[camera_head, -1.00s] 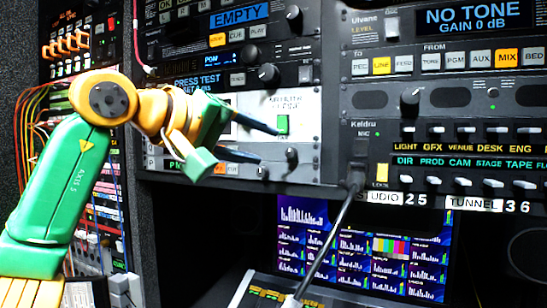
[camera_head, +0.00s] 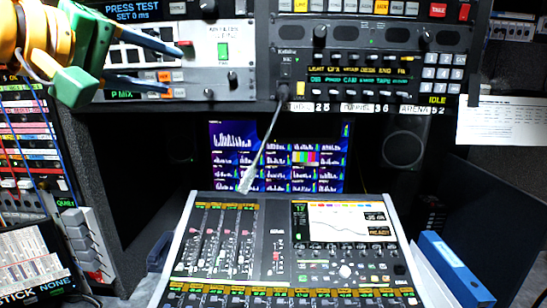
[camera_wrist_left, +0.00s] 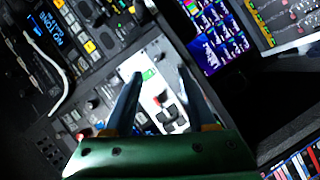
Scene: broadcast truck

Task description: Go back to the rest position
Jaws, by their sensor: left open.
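My left gripper (camera_head: 178,68) is at the upper left of the head view, a green and yellow hand with two dark fingers spread apart and nothing between them. It is in front of the rack's white panel (camera_head: 204,62), left of the lit green button (camera_head: 223,50). In the left wrist view the open fingers (camera_wrist_left: 160,76) frame the white panel (camera_wrist_left: 160,98), with the green button (camera_wrist_left: 149,75) near one fingertip. I cannot tell the exact gap to the panel. My right gripper is not in view.
A mixing console (camera_head: 268,224) with faders stands below the rack. A gooseneck microphone (camera_head: 264,142) hangs from the rack's black intercom panel (camera_head: 345,84) over it. A monitor (camera_head: 235,160) is behind. A blue binder (camera_head: 452,262) stands at right, a speaker (camera_head: 404,143) behind it.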

